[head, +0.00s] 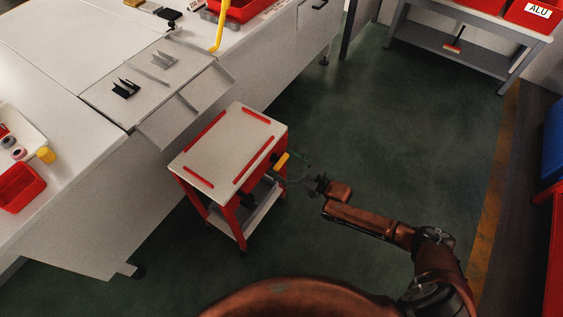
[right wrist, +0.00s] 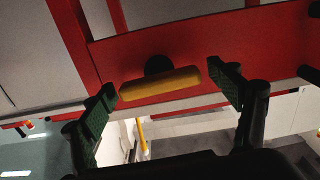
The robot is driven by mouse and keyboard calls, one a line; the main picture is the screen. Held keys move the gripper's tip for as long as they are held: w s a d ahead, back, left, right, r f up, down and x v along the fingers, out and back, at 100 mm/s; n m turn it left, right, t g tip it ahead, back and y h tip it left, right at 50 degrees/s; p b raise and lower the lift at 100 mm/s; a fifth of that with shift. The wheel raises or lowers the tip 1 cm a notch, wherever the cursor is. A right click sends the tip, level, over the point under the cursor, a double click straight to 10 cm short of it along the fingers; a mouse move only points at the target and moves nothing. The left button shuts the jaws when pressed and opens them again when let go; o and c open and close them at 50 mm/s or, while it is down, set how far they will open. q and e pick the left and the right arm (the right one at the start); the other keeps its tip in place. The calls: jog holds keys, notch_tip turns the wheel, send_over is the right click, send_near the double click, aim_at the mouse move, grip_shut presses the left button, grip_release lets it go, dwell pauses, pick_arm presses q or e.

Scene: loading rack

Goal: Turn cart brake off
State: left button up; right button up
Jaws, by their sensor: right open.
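The cart (head: 226,145) has a white top with red strips, red legs and a white lower shelf. It stands on the floor beside the long white bench. Its yellow brake handle (head: 281,161) sticks out from the right side of the cart. In the right wrist view the yellow handle (right wrist: 160,86) lies nearly level on a black round mount against the red frame. My right gripper (head: 296,170) is open beside the handle. In the right wrist view its two green-padded fingers (right wrist: 163,83) stand either side of the handle, with gaps at both ends. My left gripper is out of view.
The white bench (head: 60,215) runs close along the cart's left side and carries red bins and small parts. A grey table (head: 463,47) with red bins stands at the back right. The green floor (head: 370,120) right of the cart is clear.

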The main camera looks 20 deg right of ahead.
jog(key=shift+c, duration=0.3)
jog(key=c, duration=1.1)
jog(key=shift+c, duration=0.2)
jog(key=shift+m, duration=0.4)
jog(key=o, duration=1.2)
